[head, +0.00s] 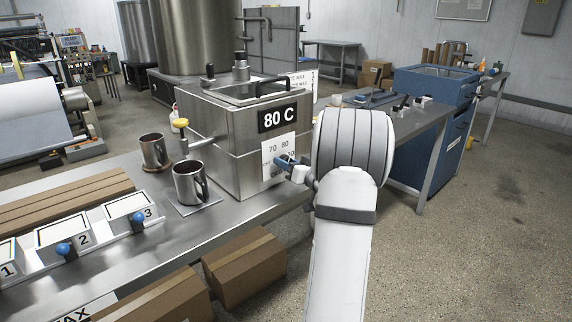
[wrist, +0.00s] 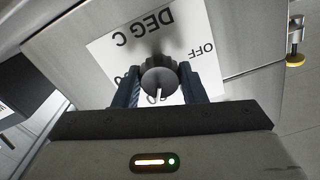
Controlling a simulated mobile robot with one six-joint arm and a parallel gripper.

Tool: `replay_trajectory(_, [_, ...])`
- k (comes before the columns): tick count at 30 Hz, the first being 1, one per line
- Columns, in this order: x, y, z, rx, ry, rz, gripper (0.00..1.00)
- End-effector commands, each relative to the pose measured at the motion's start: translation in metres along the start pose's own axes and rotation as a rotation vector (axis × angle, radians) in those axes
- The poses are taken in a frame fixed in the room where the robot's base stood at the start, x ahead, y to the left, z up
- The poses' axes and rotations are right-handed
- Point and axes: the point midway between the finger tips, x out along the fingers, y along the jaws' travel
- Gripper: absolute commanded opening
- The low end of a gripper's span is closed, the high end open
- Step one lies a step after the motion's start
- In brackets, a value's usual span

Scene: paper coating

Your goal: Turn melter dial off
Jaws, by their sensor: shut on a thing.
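The melter (head: 228,132) is a steel box on the metal table, with an "80 C" display (head: 279,117) on its front. Below it is a white dial label (head: 270,158) with temperature numbers. In the wrist view, upside down, the label (wrist: 112,50) shows "DEG C" and "OFF". The round grey dial (wrist: 158,80) with a white pointer mark sits between the fingers of my gripper (wrist: 158,90). My gripper is shut on the dial; in the head view my gripper (head: 284,163) is at the melter front and hides the dial and part of the label.
Two steel mugs (head: 190,184) stand left of the melter, near a yellow-handled tap (head: 180,124). Numbered trays (head: 130,208) with blue knobs lie at the table's front left. Cardboard boxes (head: 244,266) sit below the table edge. Open floor lies to the right.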

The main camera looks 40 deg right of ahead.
Motion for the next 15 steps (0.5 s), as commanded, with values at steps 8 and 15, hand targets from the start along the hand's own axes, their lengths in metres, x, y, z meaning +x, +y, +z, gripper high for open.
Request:
replay_trajectory(8, [-0.0002, -0.0029, 0.0017, -0.001, -0.002, -0.001, 0.15])
replay_trajectory(15, [-0.0004, -0.0001, 0.0008, -0.015, -0.001, -0.002, 0.15])
